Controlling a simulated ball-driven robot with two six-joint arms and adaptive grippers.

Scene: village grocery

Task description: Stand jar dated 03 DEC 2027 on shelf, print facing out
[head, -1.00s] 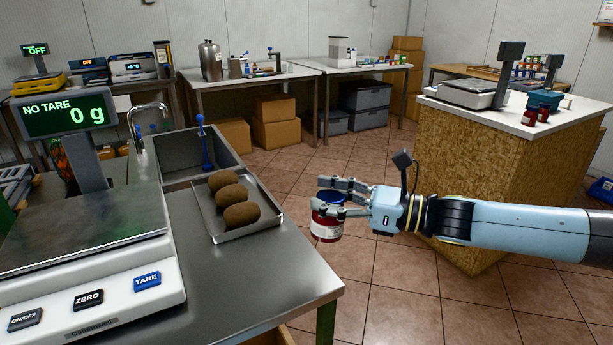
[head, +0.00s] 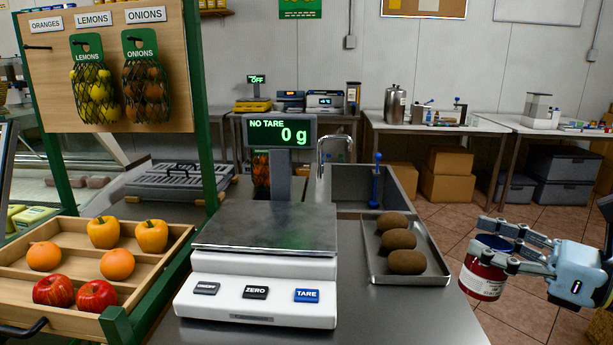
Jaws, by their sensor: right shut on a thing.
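My right gripper (head: 507,243) is shut on a red jar (head: 482,276) with a dark blue lid and a pale label. It holds the jar upright in the air, just right of the metal counter's right edge. The date print cannot be read in the head view. No shelf for the jar can be made out for sure. My left gripper is not in view.
A scale (head: 258,290) reading 0 g stands on the counter. A metal tray (head: 379,268) with several brown kiwi-like fruits lies between scale and jar. A wooden produce rack (head: 180,240) with fruit stands left. Open tiled floor (head: 450,225) lies beyond.

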